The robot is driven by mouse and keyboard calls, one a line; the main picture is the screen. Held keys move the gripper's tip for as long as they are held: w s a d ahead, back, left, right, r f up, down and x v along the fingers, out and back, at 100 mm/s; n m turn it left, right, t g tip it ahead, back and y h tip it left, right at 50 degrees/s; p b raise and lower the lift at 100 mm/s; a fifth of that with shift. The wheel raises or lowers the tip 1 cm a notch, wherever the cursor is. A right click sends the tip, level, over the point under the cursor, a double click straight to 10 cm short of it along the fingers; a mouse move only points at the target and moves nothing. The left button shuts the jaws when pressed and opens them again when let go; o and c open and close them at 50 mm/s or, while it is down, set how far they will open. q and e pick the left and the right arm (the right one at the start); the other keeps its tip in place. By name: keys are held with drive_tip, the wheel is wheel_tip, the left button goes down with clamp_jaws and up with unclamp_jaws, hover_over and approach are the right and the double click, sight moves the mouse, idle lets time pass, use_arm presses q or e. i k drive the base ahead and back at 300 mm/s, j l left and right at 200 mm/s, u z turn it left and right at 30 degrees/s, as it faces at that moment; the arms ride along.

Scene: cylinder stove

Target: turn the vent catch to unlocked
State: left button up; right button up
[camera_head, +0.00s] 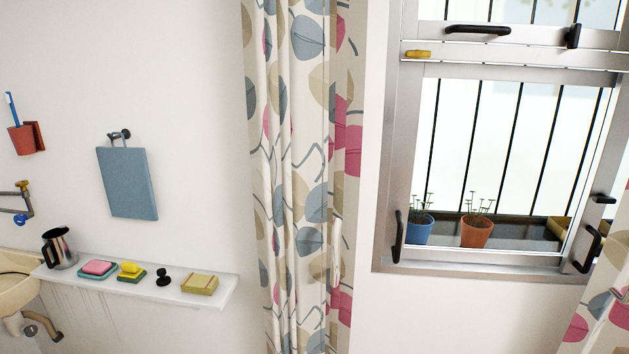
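The window (400,150) at the right has an upper vent pane whose bottom rail (540,38) shows near the top edge of the view. A small black catch (573,36) stands roughly upright on this rail, at its right part. A long black handle (477,29) lies level on the same rail. A small yellow piece (418,53) lies level on the frame bar just below, at the left. I cannot tell from its look which fitting is the vent catch, or whether it is locked. Neither of my grippers is in view.
Below are black handles (398,236) and (588,248) on the lower window, with potted plants (477,232) behind it. A patterned curtain (296,180) hangs left of the window. A white shelf (215,297) with soaps and a jug (59,248) projects at lower left.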

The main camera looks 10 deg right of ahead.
sight(572, 37)
drive_tip(key=z, duration=1.4)
